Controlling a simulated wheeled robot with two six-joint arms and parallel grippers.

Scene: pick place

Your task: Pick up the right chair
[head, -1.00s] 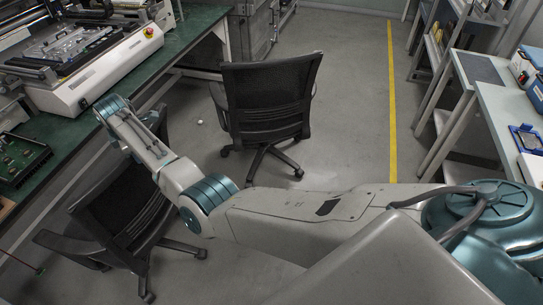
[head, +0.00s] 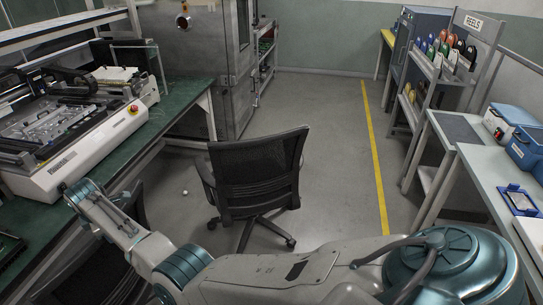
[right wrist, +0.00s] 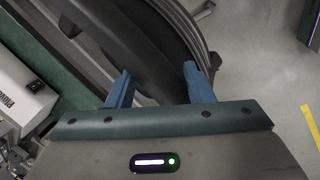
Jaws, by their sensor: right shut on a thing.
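A black mesh-backed office chair (head: 258,172) stands upright on the grey floor in the middle of the head view. A second black chair (head: 98,275) is at the lower left, beside the green bench, partly cut off and partly behind my right arm. My right gripper (right wrist: 160,88) shows in the right wrist view, its two blue fingers on either side of a dark, curved chair part (right wrist: 150,45). It is shut on that part. The right gripper's fingers are not visible in the head view. My left gripper is not in view.
The green bench (head: 178,100) with a white machine (head: 75,150) runs along the left. A metal cabinet (head: 205,75) stands behind the middle chair. Grey tables (head: 490,185) and shelves line the right. Open floor with a yellow line (head: 374,150) lies between.

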